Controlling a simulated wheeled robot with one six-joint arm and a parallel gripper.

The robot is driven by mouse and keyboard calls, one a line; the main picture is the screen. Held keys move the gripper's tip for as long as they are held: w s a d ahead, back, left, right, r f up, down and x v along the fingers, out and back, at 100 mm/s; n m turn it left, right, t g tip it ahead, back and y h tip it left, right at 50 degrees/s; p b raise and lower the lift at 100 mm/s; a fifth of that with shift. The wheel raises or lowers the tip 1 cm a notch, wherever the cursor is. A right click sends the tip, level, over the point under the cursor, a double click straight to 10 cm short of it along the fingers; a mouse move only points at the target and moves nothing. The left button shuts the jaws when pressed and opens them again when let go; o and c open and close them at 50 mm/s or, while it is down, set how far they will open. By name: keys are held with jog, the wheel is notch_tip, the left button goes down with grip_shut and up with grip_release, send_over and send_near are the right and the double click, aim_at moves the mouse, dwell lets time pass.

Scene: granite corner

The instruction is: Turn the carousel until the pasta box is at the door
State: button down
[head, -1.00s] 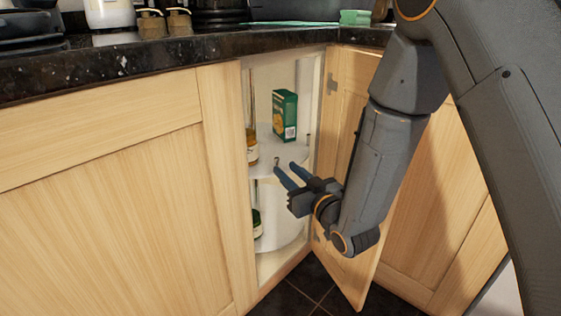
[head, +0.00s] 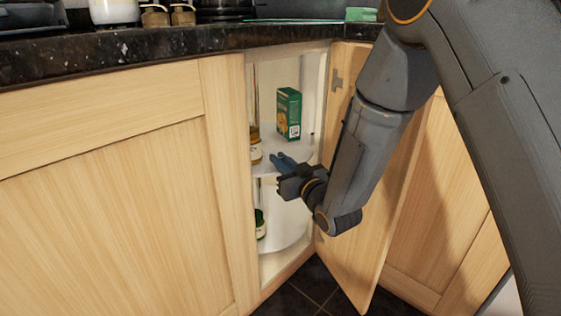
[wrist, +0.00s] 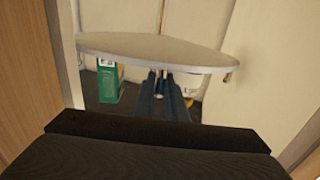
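The pasta box (head: 289,114), green with a barcode, stands upright on the upper shelf (head: 300,150) of the white carousel, toward the back right inside the open corner cabinet. The wrist view looks inverted: the box (wrist: 108,80) appears hanging at left below the shelf (wrist: 150,48). My gripper (head: 276,158) reaches the front rim of the upper shelf. In the wrist view its dark blue fingers (wrist: 159,76) are close together around a small thin peg at the rim, which they mostly hide. Another peg (wrist: 228,77) shows farther along the rim.
A bottle (head: 256,153) stands at the left of the upper shelf, partly hidden by the cabinet post. Another bottle (head: 260,224) is on the lower shelf (head: 286,230). The open wooden door (head: 360,215) is right of the opening, behind my arm. A dark granite counter (head: 160,42) runs above.

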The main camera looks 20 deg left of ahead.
jog(key=s+a+p, duration=0.1)
jog(key=a, duration=0.1)
jog(key=s+a+p, duration=0.1)
jog(key=s+a, duration=0.1)
dwell(0.3)
jog(key=c, duration=1.8)
grip_release()
jog(key=shift+d, duration=0.1)
jog(key=p+v, duration=0.2)
jog(key=v, duration=0.6)
jog(key=shift+p, duration=0.3)
